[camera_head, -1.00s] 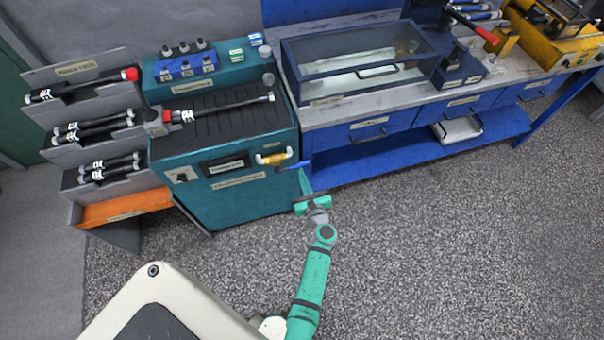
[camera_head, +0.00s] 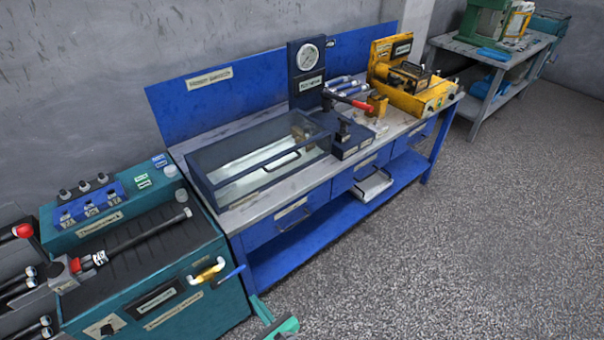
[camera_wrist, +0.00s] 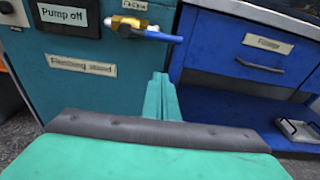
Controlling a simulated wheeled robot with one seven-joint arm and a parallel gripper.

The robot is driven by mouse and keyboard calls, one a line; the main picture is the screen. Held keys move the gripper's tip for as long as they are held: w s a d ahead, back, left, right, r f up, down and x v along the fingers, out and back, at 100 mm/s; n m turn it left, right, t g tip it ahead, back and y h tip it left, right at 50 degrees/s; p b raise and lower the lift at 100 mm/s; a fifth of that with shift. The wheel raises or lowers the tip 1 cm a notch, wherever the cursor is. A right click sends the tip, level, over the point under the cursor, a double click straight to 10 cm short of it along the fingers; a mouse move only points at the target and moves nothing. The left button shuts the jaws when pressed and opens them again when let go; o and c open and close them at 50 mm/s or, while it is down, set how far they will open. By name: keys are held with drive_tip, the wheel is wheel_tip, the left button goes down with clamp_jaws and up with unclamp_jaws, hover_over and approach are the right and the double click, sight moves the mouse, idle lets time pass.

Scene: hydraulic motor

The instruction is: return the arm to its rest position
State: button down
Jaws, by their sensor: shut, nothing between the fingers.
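My gripper (camera_wrist: 161,98) is green, shut and empty. Its two fingers lie together in the wrist view, in front of the gap between the teal flushing stand and the blue workbench. In the head view only a part of my gripper (camera_head: 277,322) shows at the bottom edge. The rest of my arm is out of that view. The teal flushing stand (camera_head: 205,312) is at the lower left. A yellow valve with a blue handle (camera_wrist: 130,25) sticks out of its front, above my fingers in the wrist view and apart from them.
The blue workbench (camera_head: 216,212) carries a glass-lidded tank (camera_head: 255,160), a gauge press with red-tipped lever (camera_head: 350,102) and a yellow machine (camera_head: 405,92). A white tray (camera_head: 373,186) sits on its lower shelf. Open speckled floor (camera_head: 440,260) lies in front.

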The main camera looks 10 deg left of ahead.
drive_tip(key=shift+d, duration=0.1)
drive_tip(key=s+d+r+n+t+h, duration=0.2)
drive_tip(key=s+d+r+n+h, duration=0.4)
drive_tip(key=s+d+r+n, duration=0.4)
drive_tip(key=s+d+r+n+t+h, duration=0.3)
drive_tip(key=s+d+r+n+h, duration=0.3)
drive_tip(key=s+d+r+n, duration=0.5)
drive_tip(key=s+d+n, duration=0.2)
drive_tip(key=s+n, duration=0.2)
drive_tip(key=s, duration=0.1)
drive_tip(key=shift+s+d+h, duration=0.15)
drive_tip(key=shift+d+h, duration=0.05)
drive_tip(key=shift+h, duration=0.2)
